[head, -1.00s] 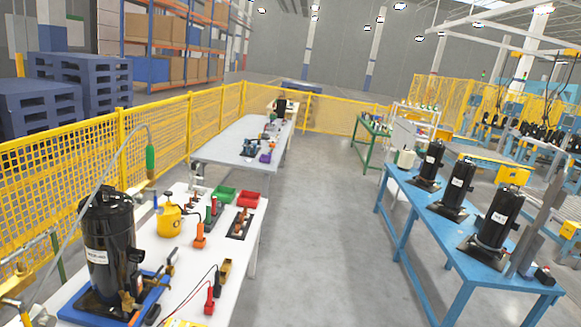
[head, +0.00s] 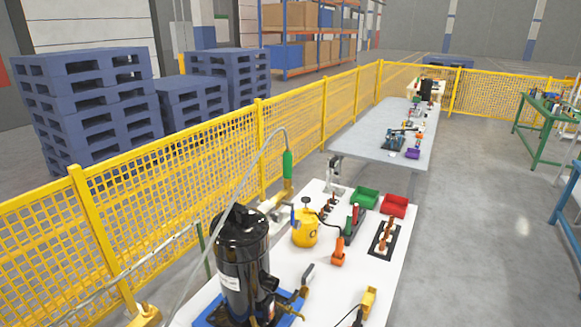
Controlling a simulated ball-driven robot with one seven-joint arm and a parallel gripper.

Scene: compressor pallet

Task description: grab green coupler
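A green coupler (head: 288,165) hangs upright at the end of a thin grey hose (head: 250,172) that arches up over the white bench. It is right of and above the black compressor (head: 243,255), with a yellowish fitting just below it. The coupler stands in front of the yellow mesh fence. My gripper does not show in this view, so its distance from the coupler cannot be seen.
The white bench (head: 385,278) holds a yellow canister (head: 304,228), an orange tool (head: 338,252), green (head: 364,197) and red (head: 395,206) bins. A grey table (head: 365,133) stands beyond. The yellow fence (head: 230,150) runs along the left. Floor is clear at right.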

